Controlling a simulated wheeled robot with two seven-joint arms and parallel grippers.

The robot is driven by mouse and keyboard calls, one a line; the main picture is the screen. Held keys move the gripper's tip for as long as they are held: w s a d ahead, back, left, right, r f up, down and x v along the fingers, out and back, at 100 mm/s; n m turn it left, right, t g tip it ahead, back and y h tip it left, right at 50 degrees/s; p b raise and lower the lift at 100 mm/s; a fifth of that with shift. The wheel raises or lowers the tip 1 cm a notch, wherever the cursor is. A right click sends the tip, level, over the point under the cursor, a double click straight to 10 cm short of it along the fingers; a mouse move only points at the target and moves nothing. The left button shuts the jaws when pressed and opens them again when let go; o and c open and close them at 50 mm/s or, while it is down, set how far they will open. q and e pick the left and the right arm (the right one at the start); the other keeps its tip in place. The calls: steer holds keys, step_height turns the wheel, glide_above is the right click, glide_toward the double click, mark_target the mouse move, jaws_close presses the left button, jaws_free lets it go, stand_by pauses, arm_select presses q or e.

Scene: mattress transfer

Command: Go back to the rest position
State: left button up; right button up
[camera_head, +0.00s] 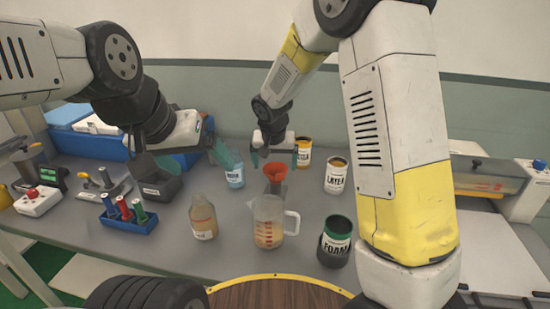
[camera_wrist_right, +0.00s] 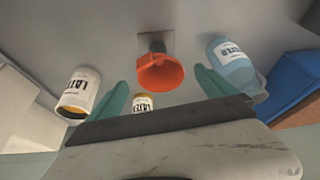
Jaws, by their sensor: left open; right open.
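My left gripper (camera_head: 203,156) is open above the back left of the table, near a blue-labelled container (camera_head: 235,177). I see nothing between its teal fingers. My right gripper (camera_head: 275,160) is open above and behind an orange funnel (camera_head: 275,171). In the right wrist view the gripper's teal fingers (camera_wrist_right: 162,98) are spread wide apart. The funnel (camera_wrist_right: 162,74) shows between them, and they do not visibly hold it.
A measuring jug (camera_head: 268,222), a bottle (camera_head: 203,217) and a FOAM can (camera_head: 335,242) stand at the front. LATEX cans (camera_head: 336,175) stand behind. A blue rack (camera_head: 128,216) holds coloured tubes at left. A machine (camera_head: 490,178) stands at right.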

steer(key=s+d+r+y, duration=0.2)
steer(key=s+d+r, duration=0.85)
steer(key=r, duration=0.25)
steer(key=s+d+r, duration=0.2)
steer(key=s, duration=0.6)
steer(key=s+d+r+n+t, duration=0.1)
steer(key=s+d+r, duration=0.1)
steer(key=s, duration=0.6)
steer(key=shift+s+r+t+y, duration=0.3)
steer(key=shift+s+r, duration=0.05)
steer(key=shift+r, duration=0.05)
